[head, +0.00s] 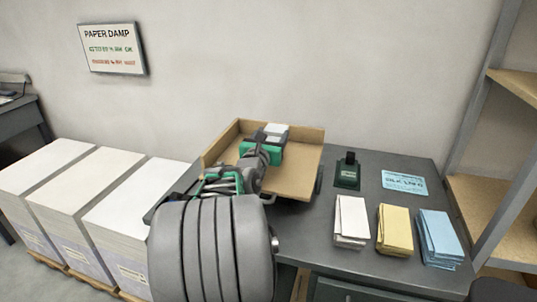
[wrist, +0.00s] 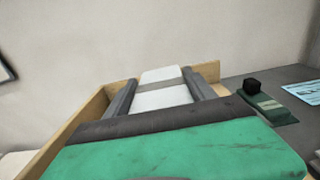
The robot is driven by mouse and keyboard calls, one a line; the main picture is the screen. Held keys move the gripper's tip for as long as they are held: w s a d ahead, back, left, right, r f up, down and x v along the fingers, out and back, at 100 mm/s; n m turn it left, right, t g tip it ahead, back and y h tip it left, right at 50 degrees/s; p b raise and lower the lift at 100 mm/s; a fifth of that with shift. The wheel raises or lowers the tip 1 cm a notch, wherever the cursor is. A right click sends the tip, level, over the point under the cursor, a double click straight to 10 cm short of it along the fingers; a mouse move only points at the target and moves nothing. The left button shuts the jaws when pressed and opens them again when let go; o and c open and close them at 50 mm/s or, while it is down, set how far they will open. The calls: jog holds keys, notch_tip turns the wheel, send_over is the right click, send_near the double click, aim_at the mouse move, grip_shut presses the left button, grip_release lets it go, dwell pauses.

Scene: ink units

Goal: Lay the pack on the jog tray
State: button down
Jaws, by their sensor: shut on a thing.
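A white pack (head: 276,130) with a grey band is between the fingers of my gripper (head: 268,140). The wrist view also shows the pack (wrist: 162,97), with a dark finger on each side of it. My gripper is shut on the pack. The jog tray (head: 297,181) is a tan wooden tray with raised walls on the dark table. The pack is over the tray's back part; I cannot tell whether it touches the tray floor. My arm hides the tray's left front part.
White, yellow (head: 395,230) and blue (head: 440,238) paper stacks lie on the table's right front. A dark green device (head: 347,172) and a blue card (head: 404,182) are behind them. Tall white paper stacks (head: 90,185) stand at left. A shelf (head: 500,190) rises at right.

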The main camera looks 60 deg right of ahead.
jog(key=shift+w+d+f, duration=0.1)
jog(key=shift+w+f, duration=0.25)
jog(key=shift+w+f+b, duration=0.15)
jog(key=shift+f+b, duration=0.1)
jog(key=shift+f, duration=0.7)
jog(key=shift+w+f+b, duration=0.15)
jog(key=shift+f+b, duration=0.1)
jog(key=shift+f, duration=0.8)
jog(key=shift+c, duration=1.6)
grip_release()
jog(key=shift+f, duration=0.1)
jog(key=shift+r, duration=0.2)
jog(key=a, duration=0.4)
jog(key=s+a, duration=0.1)
jog(key=a, duration=0.3)
jog(key=s+a, duration=0.1)
jog(key=a, duration=0.2)
jog(key=shift+a+f+p, duration=0.1)
jog(key=shift+a+p, duration=0.2)
jog(key=shift+a, duration=0.1)
